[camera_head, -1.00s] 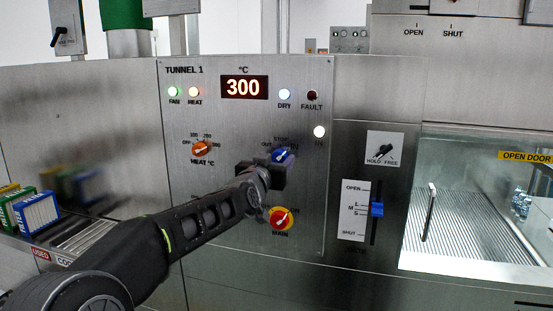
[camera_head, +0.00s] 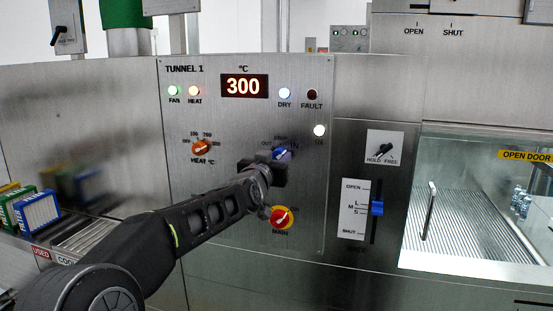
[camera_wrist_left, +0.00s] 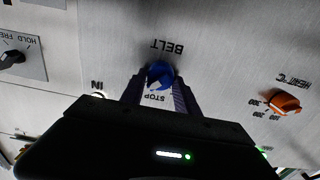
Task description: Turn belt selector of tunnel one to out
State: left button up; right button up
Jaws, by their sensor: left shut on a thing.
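The belt selector is a blue knob (camera_head: 282,153) on the tunnel one panel (camera_head: 230,125). In the left wrist view, which is upside down, the knob (camera_wrist_left: 160,73) sits between the two fingers of my left gripper (camera_wrist_left: 159,88), and they are shut on it. Its white pointer appears to slant between STOP and IN. In the head view my left gripper (camera_head: 272,162) covers the knob's lower part. My right gripper is not in view.
The red and yellow main switch (camera_head: 281,217) is just below my gripper. The orange heat knob (camera_head: 201,147) is to the left. To the right are the hold/free switch (camera_head: 385,150) and a blue slider (camera_head: 377,208). The white lamp (camera_head: 319,130) is lit.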

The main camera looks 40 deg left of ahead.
pick_arm(q)
grip_shut()
